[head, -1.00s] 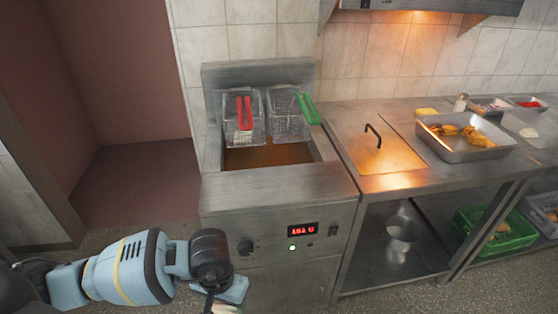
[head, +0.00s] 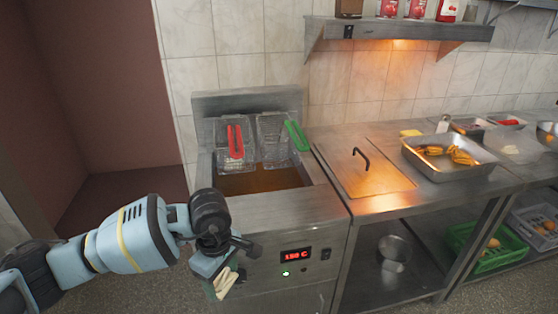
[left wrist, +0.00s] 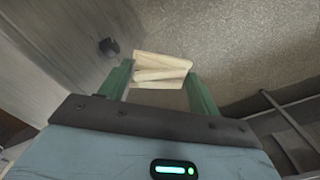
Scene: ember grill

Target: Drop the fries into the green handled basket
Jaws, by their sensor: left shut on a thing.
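The fries (head: 226,281) are a small bundle of pale sticks held by my left gripper (head: 222,284), in front of the fryer's front panel and below its rim. In the left wrist view the fries (left wrist: 160,70) sit between the two green fingers of the left gripper (left wrist: 160,82). The green handled basket (head: 273,140) is a wire basket hanging at the back right of the fryer, with its green handle (head: 297,136) tilted to the right. My right gripper is not in view.
The red handled basket (head: 235,143) hangs beside it on the left, both over the brown oil (head: 262,181). The fryer (head: 285,213) has a raised front edge. A lidded counter (head: 362,168) and a steel tray of food (head: 450,170) stand to the right. A shelf (head: 400,30) hangs above.

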